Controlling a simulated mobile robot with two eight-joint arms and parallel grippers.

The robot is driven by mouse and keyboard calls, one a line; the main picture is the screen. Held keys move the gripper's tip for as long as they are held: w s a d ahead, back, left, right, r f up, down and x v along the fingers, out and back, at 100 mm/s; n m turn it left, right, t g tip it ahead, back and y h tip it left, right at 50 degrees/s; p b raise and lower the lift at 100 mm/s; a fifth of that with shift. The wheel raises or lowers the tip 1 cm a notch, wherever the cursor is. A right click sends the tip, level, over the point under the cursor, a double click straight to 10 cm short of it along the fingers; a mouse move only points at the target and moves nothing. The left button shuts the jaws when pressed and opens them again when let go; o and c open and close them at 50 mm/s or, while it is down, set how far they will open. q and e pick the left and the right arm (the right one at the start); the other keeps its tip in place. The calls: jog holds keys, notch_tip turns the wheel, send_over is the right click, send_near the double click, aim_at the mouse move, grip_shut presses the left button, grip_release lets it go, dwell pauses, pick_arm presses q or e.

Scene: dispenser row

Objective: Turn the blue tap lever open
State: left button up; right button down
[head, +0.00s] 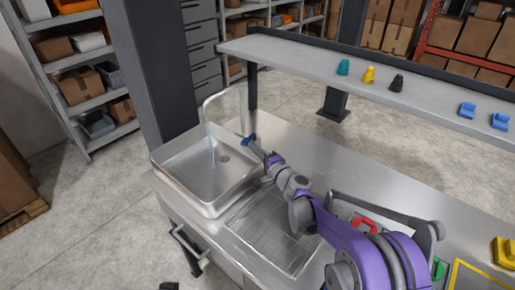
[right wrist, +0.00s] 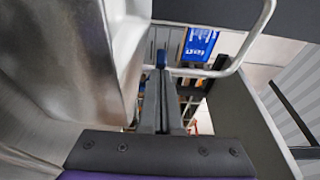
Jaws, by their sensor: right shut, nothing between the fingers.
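The tap's thin pale spout (head: 222,92) arches over the metal sink (head: 185,185). A pale bluish streak, like running water (head: 211,148), drops from the spout end into the basin. The blue lever (head: 249,139) is at the tap's base, by the basin's back right corner. My right gripper (head: 257,149) is shut and empty, with its tips close to the lever. My left gripper is not identifiable.
A grey shelf (head: 300,57) runs behind the counter, carrying teal, yellow, black and blue items. A dark post (head: 155,75) stands behind the sink's left side. A red-handled item (head: 363,224) lies on the counter beside my right arm. The back counter strip is clear.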

dwell(0.5)
jog(key=b+v, duration=0.1)
jog(key=v, duration=0.6)
jog(key=shift+s, duration=0.25)
